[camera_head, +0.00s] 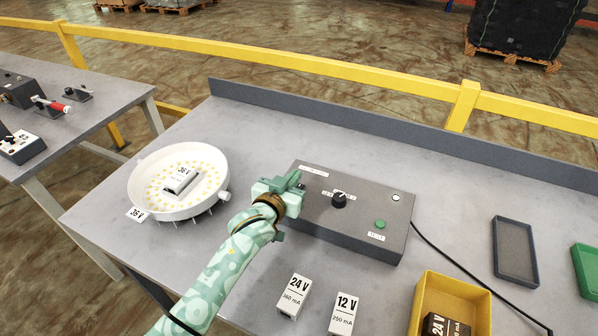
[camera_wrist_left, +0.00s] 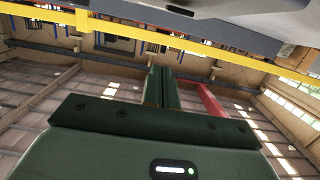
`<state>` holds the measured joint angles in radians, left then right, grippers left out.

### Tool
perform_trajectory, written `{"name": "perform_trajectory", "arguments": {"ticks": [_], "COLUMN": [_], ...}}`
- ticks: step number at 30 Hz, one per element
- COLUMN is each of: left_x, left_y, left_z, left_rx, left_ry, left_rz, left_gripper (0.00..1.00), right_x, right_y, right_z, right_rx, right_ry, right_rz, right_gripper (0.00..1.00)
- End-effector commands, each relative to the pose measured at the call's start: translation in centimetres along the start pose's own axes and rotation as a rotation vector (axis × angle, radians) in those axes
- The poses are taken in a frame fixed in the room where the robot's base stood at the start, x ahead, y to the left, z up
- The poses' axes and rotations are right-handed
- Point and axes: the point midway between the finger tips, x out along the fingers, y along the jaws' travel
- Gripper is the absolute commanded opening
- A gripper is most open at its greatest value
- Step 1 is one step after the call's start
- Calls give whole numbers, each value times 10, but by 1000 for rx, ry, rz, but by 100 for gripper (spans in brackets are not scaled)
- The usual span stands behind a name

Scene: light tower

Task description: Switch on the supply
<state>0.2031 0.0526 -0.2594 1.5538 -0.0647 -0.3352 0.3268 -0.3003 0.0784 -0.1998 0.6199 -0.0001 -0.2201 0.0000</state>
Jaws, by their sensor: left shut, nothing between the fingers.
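The supply, a dark grey box (camera_head: 355,222), stands on the grey bench. On its top are a black knob (camera_head: 338,200), a green button (camera_head: 380,224), a small white round part (camera_head: 396,197) and white labels. My left gripper (camera_head: 296,180) is shut and empty at the box's left end. It covers part of that end, so any control there is hidden. I cannot tell whether the fingertips touch the box. In the left wrist view the two dark green fingers (camera_wrist_left: 163,84) are together. My right gripper is not in view.
A white round lamp body (camera_head: 147,200) marked 36 V stands left of my arm. White 24 V (camera_head: 294,295) and 12 V (camera_head: 344,312) blocks stand in front. A yellow bin (camera_head: 452,288), dark tray (camera_head: 515,252) and green tray (camera_head: 588,270) are right. A black cable (camera_head: 470,270) crosses the bench.

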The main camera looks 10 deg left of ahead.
Motion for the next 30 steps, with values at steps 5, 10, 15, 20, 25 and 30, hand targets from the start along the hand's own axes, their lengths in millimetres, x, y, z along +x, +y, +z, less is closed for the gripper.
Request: {"name": "perform_trajectory", "arguments": {"ticks": [5, 10, 15, 20, 25, 30], "left_x": [-37, -56, -62, -62, -61, -61], "left_y": [0, 0, 0, 0, 0, 0], "left_z": [-10, -13, -13, -13, -13, -13], "left_rx": [0, 1, 2, 1, 1, 1], "left_ry": [1, 1, 0, 0, 0, 0], "left_rz": [0, 0, 0, 0, 0, 0], "left_gripper": [0, 0, 0, 0, 0, 0], "right_x": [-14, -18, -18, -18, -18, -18], "right_y": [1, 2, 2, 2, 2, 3], "right_z": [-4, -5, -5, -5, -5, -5], "right_rx": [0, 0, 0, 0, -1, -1], "right_ry": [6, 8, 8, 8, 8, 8], "right_rz": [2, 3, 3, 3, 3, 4], "right_gripper": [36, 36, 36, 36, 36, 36]}}
